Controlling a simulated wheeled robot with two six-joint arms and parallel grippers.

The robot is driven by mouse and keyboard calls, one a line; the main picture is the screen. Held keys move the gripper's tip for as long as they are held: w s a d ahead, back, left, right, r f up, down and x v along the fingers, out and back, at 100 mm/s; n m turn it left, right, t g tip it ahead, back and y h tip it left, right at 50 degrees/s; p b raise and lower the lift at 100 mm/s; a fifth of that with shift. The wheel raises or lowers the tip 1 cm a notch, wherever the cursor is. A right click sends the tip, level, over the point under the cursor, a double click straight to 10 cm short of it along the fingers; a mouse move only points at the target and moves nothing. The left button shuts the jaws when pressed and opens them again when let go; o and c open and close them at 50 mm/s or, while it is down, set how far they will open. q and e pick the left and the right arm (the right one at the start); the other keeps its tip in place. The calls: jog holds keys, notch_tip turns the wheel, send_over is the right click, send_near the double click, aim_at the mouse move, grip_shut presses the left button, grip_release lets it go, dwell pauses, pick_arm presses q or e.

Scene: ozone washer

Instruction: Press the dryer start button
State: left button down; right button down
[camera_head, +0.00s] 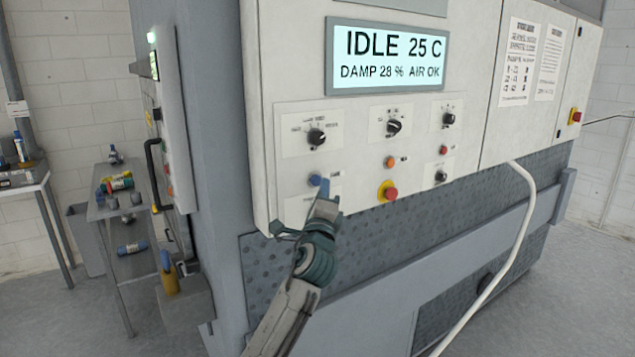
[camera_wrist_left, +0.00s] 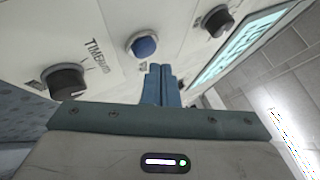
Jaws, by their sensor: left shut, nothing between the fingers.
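A round blue button (camera_head: 315,180) sits on the white control panel (camera_head: 355,160), left of centre and below a black knob; its label is partly covered and unreadable. In the left wrist view the blue button (camera_wrist_left: 144,46) shows just beyond and left of my fingertips. My left gripper (camera_head: 325,187) is shut and empty, its blue fingers (camera_wrist_left: 160,82) side by side at the panel, close to the button. I cannot tell whether they touch it. The display (camera_head: 388,60) reads "IDLE 25 C", "DAMP 28 %", "AIR OK". My right gripper is out of view.
Black knobs (camera_head: 394,128), an orange button (camera_head: 390,162) and a red emergency stop (camera_head: 389,192) share the panel. A white hose (camera_head: 520,220) hangs at the right. A side table (camera_head: 100,210) with bottles stands at the left. The floor in front is clear.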

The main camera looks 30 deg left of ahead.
pick_arm(q)
jog(key=shift+a, duration=0.15)
jog(key=shift+w+a, duration=0.15)
jog(key=shift+a, duration=0.15)
jog(key=shift+w+a, duration=0.2)
jog(key=shift+a, duration=0.2)
dwell(0.7)
dwell(0.4)
jog(key=shift+s+d, duration=0.35)
jog(key=shift+d, duration=0.5)
jog(key=d, duration=0.1)
jog(key=s+d+p, duration=0.1)
jog(key=d, duration=0.1)
jog(key=s+d, duration=0.1)
jog(key=shift+d+p, duration=0.3)
jog(key=shift+p, duration=0.1)
